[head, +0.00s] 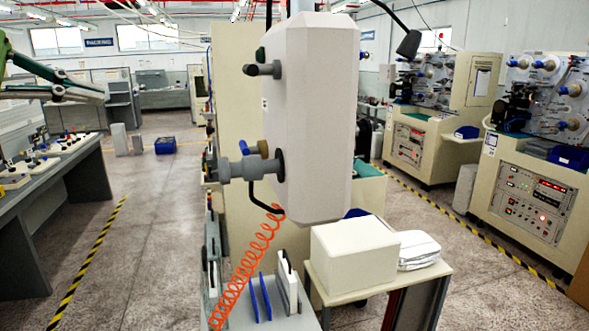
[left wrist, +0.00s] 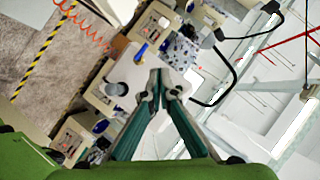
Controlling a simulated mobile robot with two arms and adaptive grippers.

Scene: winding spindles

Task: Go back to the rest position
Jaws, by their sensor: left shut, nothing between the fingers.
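My left gripper (head: 92,92) comes in at the left edge of the head view, raised above the long grey table and well apart from anything. In the left wrist view its green and grey fingers (left wrist: 157,84) come together at the tips, with nothing between them. The winding machine (head: 315,115) stands in the middle of the head view, to the right of this gripper. A grey spindle (head: 240,168) sticks out from its left side. My right gripper is not in view.
A long grey table (head: 75,165) with small parts stands at the left. A white box (head: 353,255) and folded white cloths (head: 418,248) lie on a stand. An orange coiled hose (head: 245,270) hangs below the machine. Open floor (head: 150,240) lies between table and machine.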

